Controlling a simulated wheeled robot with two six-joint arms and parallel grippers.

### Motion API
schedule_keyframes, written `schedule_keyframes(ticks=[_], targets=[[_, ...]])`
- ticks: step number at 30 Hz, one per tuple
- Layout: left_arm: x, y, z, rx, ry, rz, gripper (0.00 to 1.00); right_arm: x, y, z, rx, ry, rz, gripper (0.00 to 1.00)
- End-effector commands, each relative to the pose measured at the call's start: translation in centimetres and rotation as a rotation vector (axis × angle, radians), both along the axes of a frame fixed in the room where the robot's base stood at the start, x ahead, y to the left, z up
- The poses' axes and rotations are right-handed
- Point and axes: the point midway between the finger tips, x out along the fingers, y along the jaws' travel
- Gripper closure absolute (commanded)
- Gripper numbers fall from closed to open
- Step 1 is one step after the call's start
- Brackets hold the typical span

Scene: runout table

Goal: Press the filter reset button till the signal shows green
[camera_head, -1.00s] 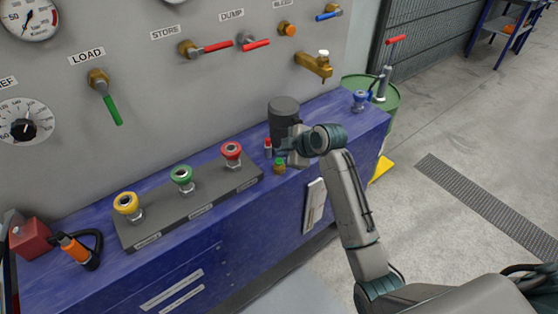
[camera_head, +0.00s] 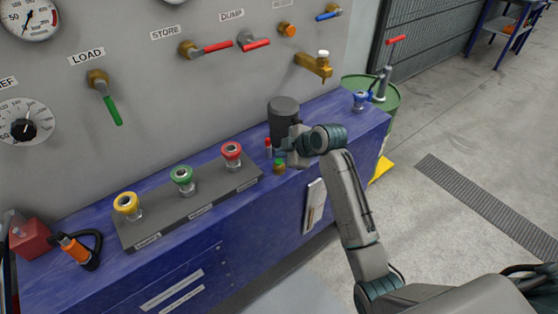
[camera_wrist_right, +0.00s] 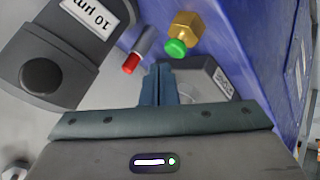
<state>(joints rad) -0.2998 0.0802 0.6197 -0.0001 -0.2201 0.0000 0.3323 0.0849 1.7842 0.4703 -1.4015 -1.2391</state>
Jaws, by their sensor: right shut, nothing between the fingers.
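The dark grey filter housing (camera_head: 284,115) stands on the blue bench; its "10 µm" label and round black end (camera_wrist_right: 41,77) show in the wrist view. Beside it is a small grey cylinder with a red tip (camera_head: 268,143), which also shows in the wrist view (camera_wrist_right: 132,63). A brass hex fitting with a green cap (camera_head: 279,168) is near it; the green cap (camera_wrist_right: 177,48) faces my wrist camera. I cannot tell which is button or signal. My right gripper (camera_head: 279,149) is shut and empty, its fingertips (camera_wrist_right: 162,69) close to the red tip and green cap; contact is unclear. My left gripper is out of view.
A grey block with yellow (camera_head: 126,204), green (camera_head: 182,178) and red (camera_head: 232,152) knobs lies to the left. The wall panel carries gauges, valves and a brass tap (camera_head: 314,66). A green drum (camera_head: 387,105) stands right of the bench. Open floor lies at right.

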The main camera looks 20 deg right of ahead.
Motion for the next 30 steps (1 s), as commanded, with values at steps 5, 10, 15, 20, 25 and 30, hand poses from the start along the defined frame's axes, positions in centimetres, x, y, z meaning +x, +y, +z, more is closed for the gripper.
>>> schedule_keyframes(ticks=[5,10,15,20,25,30], targets=[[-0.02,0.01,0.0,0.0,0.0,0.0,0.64,0.0,-0.01,-0.01,0.0,0.0,0.0,1.0],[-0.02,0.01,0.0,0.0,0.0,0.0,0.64,0.0,-0.01,-0.01,0.0,0.0,0.0,1.0],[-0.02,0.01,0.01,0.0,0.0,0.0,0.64,-0.01,0.0,-0.14,0.0,0.001,0.001,1.0],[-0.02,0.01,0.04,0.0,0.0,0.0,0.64,-0.03,0.0,-0.67,0.001,0.001,0.0,1.0],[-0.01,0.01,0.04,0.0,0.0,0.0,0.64,-0.01,0.0,-0.84,0.0,0.0,0.0,1.0],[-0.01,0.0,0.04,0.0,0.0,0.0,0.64,-0.01,0.0,-0.84,0.0,0.0,0.0,1.0]])
